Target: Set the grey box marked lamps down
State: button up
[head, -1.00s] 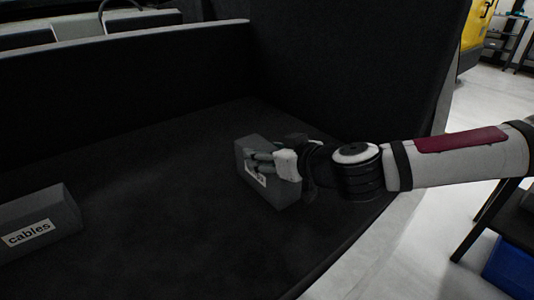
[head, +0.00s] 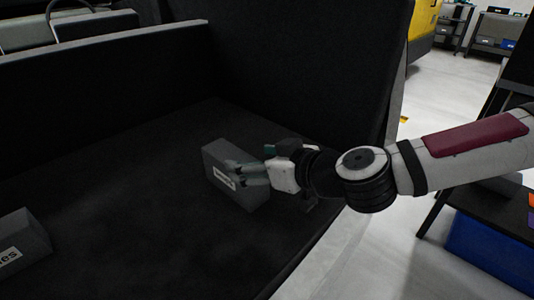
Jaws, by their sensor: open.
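The grey box (head: 219,157) with a white label sits on the dark floor of a black-walled bed, near its right edge. The label is partly covered by my fingers, so its word cannot be read in full. My gripper (head: 238,174) is open, with its fingers at the label side of the box. I cannot tell whether a finger still touches it. The underside of the box is hidden, but it appears to rest on the dark surface.
Another grey box (head: 22,240), its label cut off by the picture edge, stands at lower left. Black walls (head: 300,65) rise behind and at the right. Dark floor (head: 130,190) between the boxes is clear. A table with a blue bin (head: 490,258) stands at right.

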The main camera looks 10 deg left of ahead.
jog(key=shift+v, duration=2.2)
